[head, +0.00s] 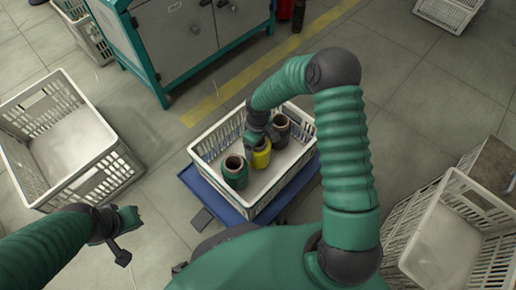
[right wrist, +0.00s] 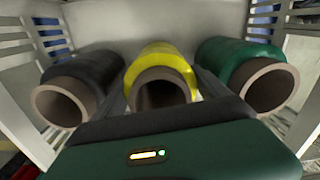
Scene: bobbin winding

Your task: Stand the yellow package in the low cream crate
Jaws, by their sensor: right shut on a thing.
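The yellow package (head: 261,158) is a yarn bobbin on a brown tube. It is upright inside the low cream crate (head: 277,180), between a green package (head: 235,172) and a dark package (head: 280,128). My right gripper (head: 262,143) reaches into the crate from above and is shut on the yellow package. In the right wrist view the fingers lie on both sides of the yellow package (right wrist: 163,62). Its base is hidden, so I cannot tell if it touches the crate floor. My left gripper (head: 124,236) hangs at the lower left, away from the crate, with nothing visible in it.
The crate rests on a blue platform (head: 203,188). An empty cream crate (head: 62,140) stands at the left and another (head: 440,240) at the lower right. A teal-framed grey cabinet (head: 185,45) is behind. The crate's front right part is free.

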